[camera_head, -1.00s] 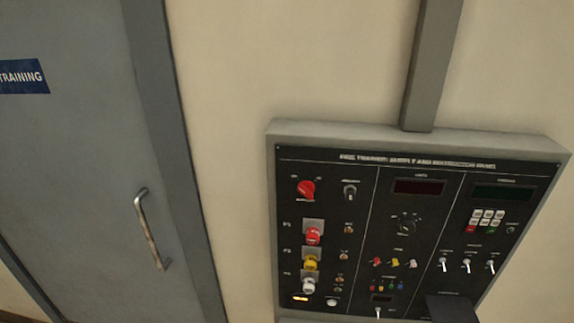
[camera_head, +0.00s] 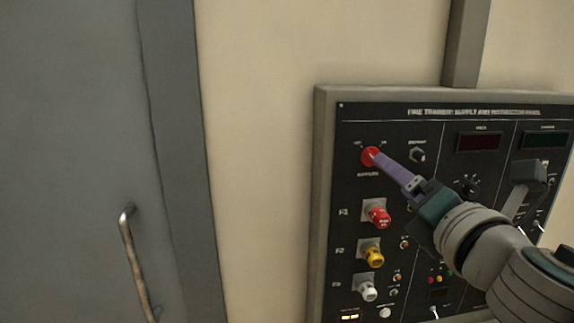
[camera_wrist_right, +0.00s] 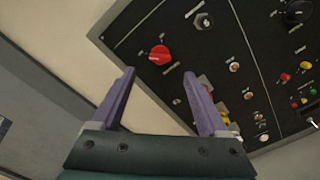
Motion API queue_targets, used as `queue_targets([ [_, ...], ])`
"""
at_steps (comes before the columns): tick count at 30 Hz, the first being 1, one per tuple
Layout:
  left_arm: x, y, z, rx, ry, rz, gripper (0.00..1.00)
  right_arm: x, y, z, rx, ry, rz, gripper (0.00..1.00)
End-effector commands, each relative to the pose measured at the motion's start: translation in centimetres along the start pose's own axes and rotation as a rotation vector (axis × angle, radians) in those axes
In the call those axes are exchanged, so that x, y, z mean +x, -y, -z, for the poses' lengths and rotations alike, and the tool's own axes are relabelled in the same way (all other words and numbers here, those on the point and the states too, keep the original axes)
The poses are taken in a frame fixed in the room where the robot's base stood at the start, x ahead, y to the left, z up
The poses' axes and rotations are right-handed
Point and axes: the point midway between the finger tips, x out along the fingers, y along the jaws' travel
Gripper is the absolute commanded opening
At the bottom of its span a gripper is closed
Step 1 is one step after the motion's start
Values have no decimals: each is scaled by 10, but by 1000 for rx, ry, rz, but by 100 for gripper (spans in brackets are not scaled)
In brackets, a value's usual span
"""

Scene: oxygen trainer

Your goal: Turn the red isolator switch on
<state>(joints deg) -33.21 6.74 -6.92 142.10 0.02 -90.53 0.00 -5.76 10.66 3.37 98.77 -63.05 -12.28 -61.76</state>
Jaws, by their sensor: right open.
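The red isolator switch (camera_head: 367,158) is a round red knob near the top left of the black panel (camera_head: 345,215). My right gripper (camera_head: 378,160) reaches in from the right, with its purple fingers at the switch in the head view. In the right wrist view the gripper (camera_wrist_right: 160,76) is open and empty. There the red switch (camera_wrist_right: 159,55) lies just beyond the gap between the fingertips, not between them. I cannot tell if a fingertip touches it. My arm hides part of the panel's middle and right. My left gripper is not in view.
Right of the switch is a small dark selector knob (camera_head: 417,155). Below it are red (camera_head: 379,217), yellow (camera_head: 372,257) and white (camera_head: 367,291) knobs or plugs. A grey door with a metal handle (camera_head: 134,262) stands left. The wall between is bare.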

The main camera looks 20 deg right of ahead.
Motion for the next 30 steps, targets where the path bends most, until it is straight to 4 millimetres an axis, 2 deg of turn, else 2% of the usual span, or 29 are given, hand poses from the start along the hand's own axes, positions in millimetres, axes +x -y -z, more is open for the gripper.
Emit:
queue_targets([
  [3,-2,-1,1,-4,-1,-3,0,24,-2,-1,5,2,0,78],
  [10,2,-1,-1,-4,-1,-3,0,58,0,0,7,2,1,78],
  [15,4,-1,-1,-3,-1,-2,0,69,0,0,7,0,0,78],
  [23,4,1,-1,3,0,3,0,70,0,0,7,0,1,78],
  [26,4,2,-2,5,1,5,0,70,0,0,7,0,1,70],
  [30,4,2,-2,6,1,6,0,70,0,0,7,0,1,54],
])
